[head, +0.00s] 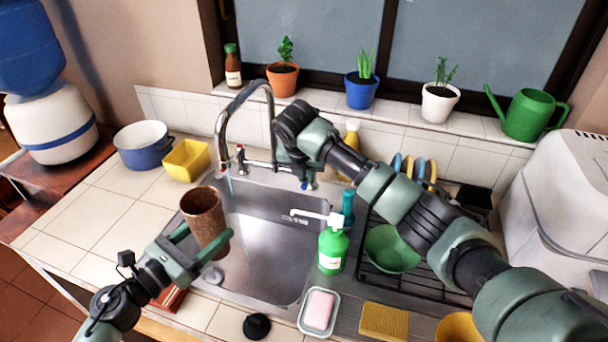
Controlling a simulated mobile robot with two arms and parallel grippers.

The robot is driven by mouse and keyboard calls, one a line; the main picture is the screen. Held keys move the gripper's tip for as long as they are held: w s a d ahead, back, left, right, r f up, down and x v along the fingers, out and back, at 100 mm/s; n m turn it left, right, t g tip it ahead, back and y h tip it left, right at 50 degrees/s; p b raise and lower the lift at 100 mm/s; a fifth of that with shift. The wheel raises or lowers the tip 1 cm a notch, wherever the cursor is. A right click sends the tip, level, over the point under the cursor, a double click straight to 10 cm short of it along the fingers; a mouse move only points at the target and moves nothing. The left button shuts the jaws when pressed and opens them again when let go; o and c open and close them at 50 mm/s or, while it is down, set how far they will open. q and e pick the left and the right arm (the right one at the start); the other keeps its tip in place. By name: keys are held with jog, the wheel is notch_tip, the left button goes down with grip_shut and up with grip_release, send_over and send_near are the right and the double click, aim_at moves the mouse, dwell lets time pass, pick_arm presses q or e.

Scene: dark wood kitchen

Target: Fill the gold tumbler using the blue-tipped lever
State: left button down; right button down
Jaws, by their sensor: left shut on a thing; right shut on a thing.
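A brown, speckled tumbler (203,216) is held nearly upright over the left side of the sink. My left gripper (201,247) is shut around its lower part. The curved chrome faucet (250,90) stands behind the sink, and its spout end is above and slightly right of the tumbler's rim. A thin pale streak shows below the spout; I cannot clearly tell if it is running water. The red-tipped lever (240,152) is at the left of the faucet. My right gripper (298,172) is shut at the right side, on the blue-tipped lever (306,186), which it mostly hides.
A dish rack (370,273) with a green bowl is at right. A yellow tub (187,160) and a blue-white pot (143,147) stand at left.

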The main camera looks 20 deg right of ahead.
jog(key=shift+s+d+r+n+t+y, duration=0.15)
jog(key=shift+d+n+y, duration=0.3)
jog(key=shift+d+n, duration=0.65)
jog(key=shift+s+d+f+n+t+y, duration=0.15)
jog(key=shift+d+n+y, duration=0.45)
jog(key=shift+n, duration=0.85)
jog(key=shift+s+d+r+n+t+y, duration=0.1)
jog(key=shift+s+d+n+y, duration=0.2)
jog(key=shift+d+n, duration=0.85)
jog(key=shift+w+a, duration=0.1)
jog(key=shift+w, duration=0.05)
jog(key=c, duration=1.4)
grip_release()
jog(key=shift+c, duration=0.2)
jog(key=v, duration=1.2)
